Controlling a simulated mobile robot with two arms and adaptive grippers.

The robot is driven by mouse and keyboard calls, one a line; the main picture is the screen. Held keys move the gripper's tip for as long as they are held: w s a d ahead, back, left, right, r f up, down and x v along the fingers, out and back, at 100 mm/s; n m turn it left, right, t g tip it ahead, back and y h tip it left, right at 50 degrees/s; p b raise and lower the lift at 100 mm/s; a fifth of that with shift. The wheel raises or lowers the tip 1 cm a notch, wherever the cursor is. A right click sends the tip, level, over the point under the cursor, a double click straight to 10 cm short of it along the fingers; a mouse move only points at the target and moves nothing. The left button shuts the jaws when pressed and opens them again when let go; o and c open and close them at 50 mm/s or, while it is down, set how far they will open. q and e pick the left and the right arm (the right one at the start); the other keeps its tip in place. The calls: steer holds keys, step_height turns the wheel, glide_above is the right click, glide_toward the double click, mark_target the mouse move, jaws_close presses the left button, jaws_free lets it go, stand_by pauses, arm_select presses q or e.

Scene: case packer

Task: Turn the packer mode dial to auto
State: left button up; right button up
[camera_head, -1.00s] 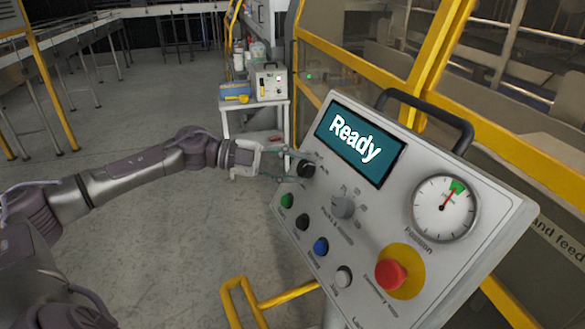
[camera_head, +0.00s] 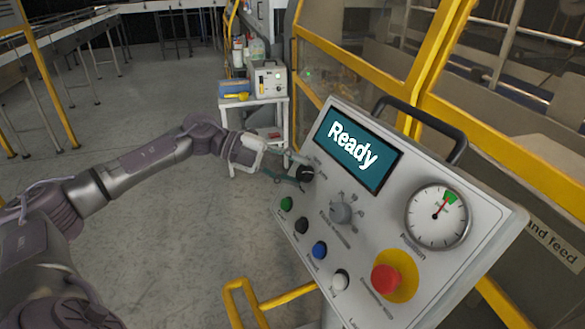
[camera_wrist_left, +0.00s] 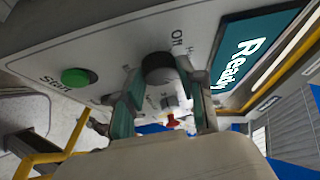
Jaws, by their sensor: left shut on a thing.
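The control panel (camera_head: 375,225) faces up and shows "Ready" on its screen (camera_head: 360,145). The black mode dial (camera_head: 305,173) sits at the panel's upper left, left of the screen. My left gripper (camera_head: 298,172) is at this dial, its fingers closed on it from both sides. In the left wrist view the dial (camera_wrist_left: 158,68) shows between the two fingers (camera_wrist_left: 157,85), with an "Off" label beside it. The other labels around the dial are too small or covered to read, so its setting cannot be told. My right gripper is not in view.
Yellow guard frames stand behind; the floor at left is open.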

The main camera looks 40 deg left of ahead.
arm_select(q)
steer(key=o, duration=1.1)
steer(key=shift+o, duration=0.2)
steer(key=v, duration=1.2)
steer(key=shift+w, duration=0.1)
